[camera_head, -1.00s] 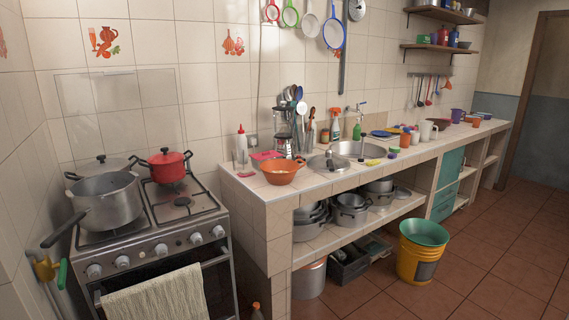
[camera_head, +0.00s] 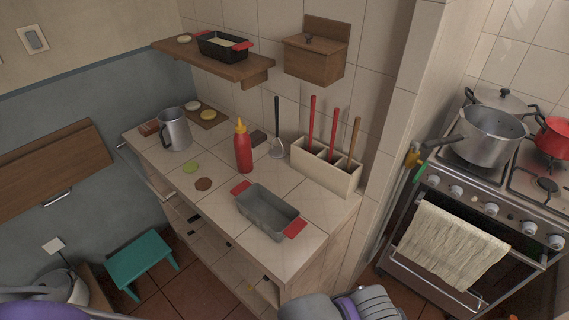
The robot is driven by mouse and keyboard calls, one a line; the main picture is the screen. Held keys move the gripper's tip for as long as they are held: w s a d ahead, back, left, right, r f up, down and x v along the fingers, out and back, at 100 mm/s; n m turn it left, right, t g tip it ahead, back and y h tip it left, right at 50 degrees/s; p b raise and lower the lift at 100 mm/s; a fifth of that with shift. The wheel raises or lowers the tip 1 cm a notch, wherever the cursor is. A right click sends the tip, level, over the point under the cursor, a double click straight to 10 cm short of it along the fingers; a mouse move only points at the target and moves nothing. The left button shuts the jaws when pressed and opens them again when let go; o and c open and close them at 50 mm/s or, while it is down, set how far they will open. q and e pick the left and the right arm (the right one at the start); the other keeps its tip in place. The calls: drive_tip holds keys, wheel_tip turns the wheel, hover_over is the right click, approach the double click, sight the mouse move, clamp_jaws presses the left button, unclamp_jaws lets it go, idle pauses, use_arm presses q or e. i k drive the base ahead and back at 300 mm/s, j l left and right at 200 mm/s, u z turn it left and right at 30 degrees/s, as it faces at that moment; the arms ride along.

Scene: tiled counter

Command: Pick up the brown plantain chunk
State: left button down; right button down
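A small flat brown piece (camera_head: 204,184) lies on the tiled counter (camera_head: 265,180), left of the grey loaf pan and in front of the red bottle. It may be the brown plantain chunk, but it is too small to be sure. A green round slice (camera_head: 191,167) lies just behind it. A darker brown flat piece (camera_head: 258,138) lies farther back by the ladle. Parts of my arms show at the bottom edge, but I see neither gripper's fingertips.
A grey loaf pan (camera_head: 266,213) with red handles sits at the counter's front right. A red bottle (camera_head: 243,147), a metal mug (camera_head: 174,129) and a utensil holder (camera_head: 326,166) stand behind. A teal stool (camera_head: 141,262) stands on the floor left; the stove (camera_head: 480,200) is right.

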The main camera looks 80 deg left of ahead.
sight(204, 184)
drive_tip(key=u, duration=3.3)
drive_tip(key=i+j+z, duration=0.1)
drive_tip(key=j, duration=0.35)
drive_tip(key=i+j+z, duration=0.1)
drive_tip(key=j, duration=0.35)
drive_tip(key=i+j+z, duration=0.1)
drive_tip(key=j, duration=0.4)
drive_tip(key=i+j+z, duration=0.1)
drive_tip(key=j, duration=0.4)
drive_tip(key=i+l, duration=0.25)
drive_tip(key=i, duration=0.3)
